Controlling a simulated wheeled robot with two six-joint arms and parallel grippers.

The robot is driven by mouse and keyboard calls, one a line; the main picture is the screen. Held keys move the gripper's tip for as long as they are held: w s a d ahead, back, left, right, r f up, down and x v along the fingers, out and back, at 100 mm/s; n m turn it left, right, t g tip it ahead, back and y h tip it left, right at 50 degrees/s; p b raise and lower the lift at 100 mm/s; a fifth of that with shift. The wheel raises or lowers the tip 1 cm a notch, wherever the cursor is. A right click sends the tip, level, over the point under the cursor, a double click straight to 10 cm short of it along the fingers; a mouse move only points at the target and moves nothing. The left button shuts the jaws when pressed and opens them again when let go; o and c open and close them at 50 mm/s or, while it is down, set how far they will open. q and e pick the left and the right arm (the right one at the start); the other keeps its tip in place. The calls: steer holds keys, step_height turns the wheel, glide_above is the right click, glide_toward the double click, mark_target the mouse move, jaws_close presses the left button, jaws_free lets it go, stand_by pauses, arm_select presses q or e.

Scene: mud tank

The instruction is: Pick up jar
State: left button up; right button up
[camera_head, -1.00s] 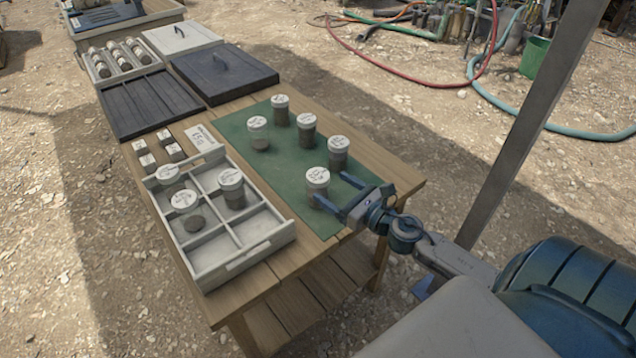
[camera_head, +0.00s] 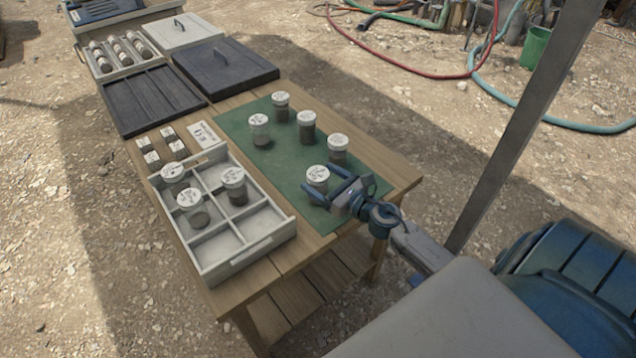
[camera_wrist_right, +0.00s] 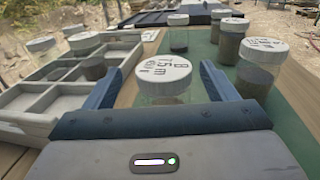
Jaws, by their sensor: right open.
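A jar with a white, marked lid (camera_head: 318,175) stands upright on the near part of the green mat (camera_head: 233,124). My right gripper (camera_head: 325,187) is open around this jar, one finger on each side. In the right wrist view the same jar (camera_wrist_right: 164,76) stands between the two blue fingers of the gripper (camera_wrist_right: 161,88), with a gap on both sides. Its lower part is hidden by the gripper body. Several other white-lidded jars stand farther back on the mat, the nearest being a dark-filled jar (camera_head: 338,149). My left gripper is not in view.
A grey divided tray (camera_head: 243,262) holding 3 jars stands left of the mat. Small labelled blocks (camera_head: 152,158), a white card (camera_head: 205,134) and dark lidded boxes (camera_head: 225,68) lie behind it. The wooden table's right edge (camera_head: 405,180) is close to my arm.

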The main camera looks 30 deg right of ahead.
mark_target(312, 169)
steer(key=p+x, duration=0.1)
steer(key=x, duration=0.2)
steer(key=shift+w+d, duration=0.15)
steer(key=shift+w, duration=0.2)
steer(key=shift+w+f, duration=0.15)
steer(key=shift+w, duration=0.15)
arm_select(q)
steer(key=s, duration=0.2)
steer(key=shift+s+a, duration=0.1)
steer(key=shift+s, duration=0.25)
arm_select(e)
steer(key=c, duration=1.4)
